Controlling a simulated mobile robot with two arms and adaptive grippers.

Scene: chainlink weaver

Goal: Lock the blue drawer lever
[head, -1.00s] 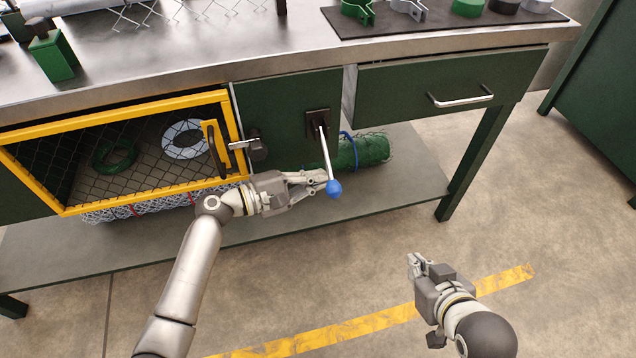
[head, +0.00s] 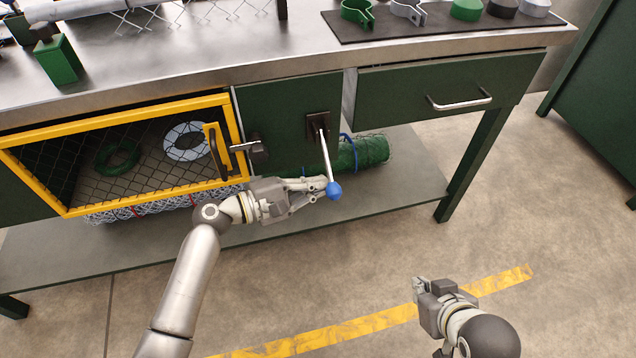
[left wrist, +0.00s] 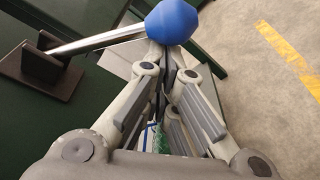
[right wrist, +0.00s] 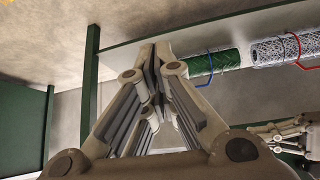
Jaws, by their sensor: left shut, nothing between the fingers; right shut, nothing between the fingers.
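The drawer lever is a metal rod (head: 326,155) with a blue ball knob (head: 334,190), hinged on a dark bracket (head: 318,125) on the green front panel. It slants down and out from the bracket, and the ball hangs low. My left gripper (head: 322,189) is shut and empty, its fingertips right at the ball. In the left wrist view the blue ball (left wrist: 172,21) sits just beyond the shut fingertips, with the rod running left to the bracket; I cannot tell whether they touch. My right gripper (head: 417,284) is shut and empty, above the floor; its fingers (right wrist: 155,55) show in the right wrist view.
A green drawer (head: 440,90) with a metal handle is right of the lever. A yellow-framed mesh door (head: 150,205) with a latch is at left. A green mesh roll (head: 370,151) lies on the lower shelf (head: 410,185). The floor at right is open.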

